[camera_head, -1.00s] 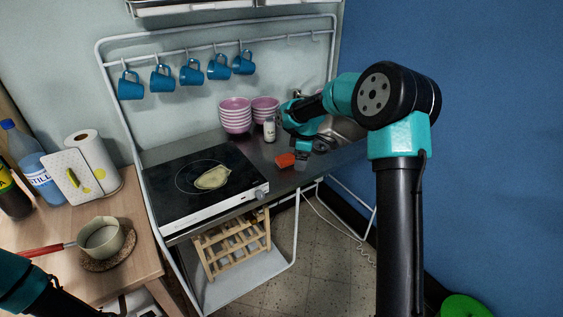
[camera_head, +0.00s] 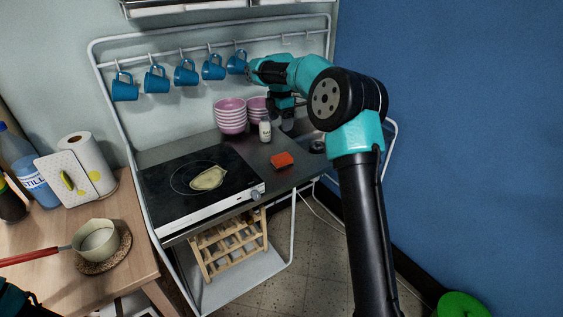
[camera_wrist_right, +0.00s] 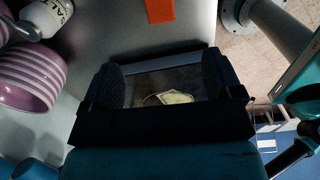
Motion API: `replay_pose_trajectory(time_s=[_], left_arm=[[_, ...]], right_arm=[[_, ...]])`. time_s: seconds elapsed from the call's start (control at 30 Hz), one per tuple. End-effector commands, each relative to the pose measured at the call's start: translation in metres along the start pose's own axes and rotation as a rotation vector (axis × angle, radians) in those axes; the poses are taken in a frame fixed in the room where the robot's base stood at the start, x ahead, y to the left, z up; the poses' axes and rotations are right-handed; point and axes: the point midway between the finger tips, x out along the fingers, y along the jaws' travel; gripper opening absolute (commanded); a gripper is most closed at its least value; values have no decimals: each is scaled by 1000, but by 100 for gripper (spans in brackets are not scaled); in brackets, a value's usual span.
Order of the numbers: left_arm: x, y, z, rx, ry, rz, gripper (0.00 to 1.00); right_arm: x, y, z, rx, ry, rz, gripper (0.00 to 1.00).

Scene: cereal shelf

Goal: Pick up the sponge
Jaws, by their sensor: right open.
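The orange-red sponge (camera_head: 282,160) lies flat on the dark counter, right of the cooktop. It also shows at the top edge of the right wrist view (camera_wrist_right: 159,11), partly cut off. My right gripper (camera_head: 287,123) hangs above the counter, behind the sponge and beside the pink bowls, apart from the sponge. In the right wrist view my right gripper (camera_wrist_right: 170,82) is open and empty, with the cooktop far behind its gap. Only a piece of my left arm shows at the lower left of the head view; its gripper is out of frame.
A white-labelled salt bottle (camera_head: 265,129) and stacked pink bowls (camera_head: 230,117) stand left of my right gripper. The cooktop (camera_head: 165,200) holds yellowish food (camera_head: 208,178). Blue mugs (camera_head: 186,73) hang above. Counter around the sponge is clear.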

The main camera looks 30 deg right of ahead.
Motion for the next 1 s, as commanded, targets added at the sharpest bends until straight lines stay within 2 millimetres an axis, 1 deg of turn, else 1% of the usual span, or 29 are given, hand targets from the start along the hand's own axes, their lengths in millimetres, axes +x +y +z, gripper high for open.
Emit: replay_pose_trajectory(time_s=[0.6, 0.7, 0.77, 1.0], left_arm=[[0, 0, 0, 0, 0, 0, 51], [0, 0, 0, 0, 0, 0, 51], [0, 0, 0, 0, 0, 0, 51], [0, 0, 0, 0, 0, 0, 51]], right_arm=[[101, -1, 0, 1, 0, -4, 85], [111, 0, 0, 1, 0, -2, 85], [113, 0, 0, 1, 0, 0, 85], [114, 0, 0, 1, 0, 0, 85]])
